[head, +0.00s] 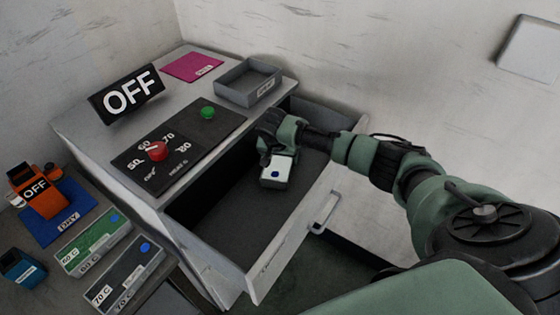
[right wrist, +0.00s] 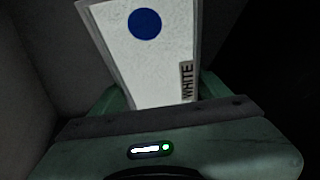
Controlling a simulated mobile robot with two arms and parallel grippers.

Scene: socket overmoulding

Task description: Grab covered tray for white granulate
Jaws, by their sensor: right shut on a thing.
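A small covered tray (right wrist: 145,60) shows in the right wrist view, with a white top, a blue dot and a "WHITE" label. In the head view the tray (head: 277,170) is inside the open drawer (head: 215,228) of the grey cabinet. My right gripper (head: 268,148) reaches into the drawer from the right and is shut on the tray. Its fingers are mostly hidden by the hand and tray. I cannot tell whether the tray touches the drawer floor. My left gripper is not in view.
The cabinet top holds an "OFF" display (head: 127,94), a control panel with red knob (head: 157,151) and green button (head: 208,112), an open grey tray (head: 248,82) and a magenta mat (head: 192,66). Labelled trays (head: 92,241) stand at lower left. The drawer handle (head: 325,212) sticks out right.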

